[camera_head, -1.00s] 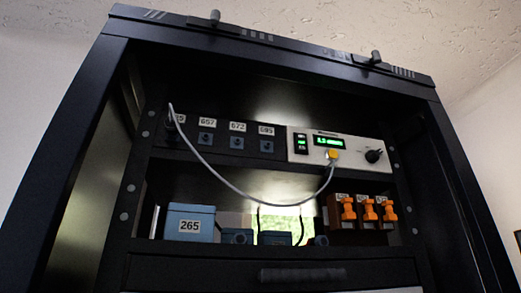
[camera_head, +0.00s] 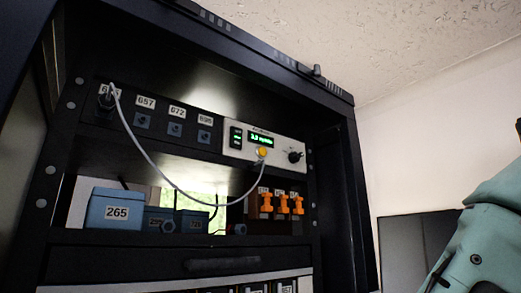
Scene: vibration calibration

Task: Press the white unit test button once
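The white unit (camera_head: 270,145) sits in the upper shelf of a black rack, at the right end of a row of dark panels. It has a lit green display (camera_head: 261,139), a small dark panel with green lights on its left, and a black knob (camera_head: 295,156) on its right. A round yellow button-like part (camera_head: 262,152) sits below the display. A grey cable (camera_head: 157,171) loops from the leftmost dark panel to just under that yellow part. My gripper is not in view; a teal link of my arm shows at the lower right, well apart from the unit.
The black rack (camera_head: 340,180) frames the shelves. Dark panels labelled 657 and 672 stand left of the unit. Below are a blue box labelled 265 (camera_head: 116,211), smaller blue boxes and several orange-handled parts (camera_head: 282,204). A dark panel (camera_head: 415,250) stands right of the rack.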

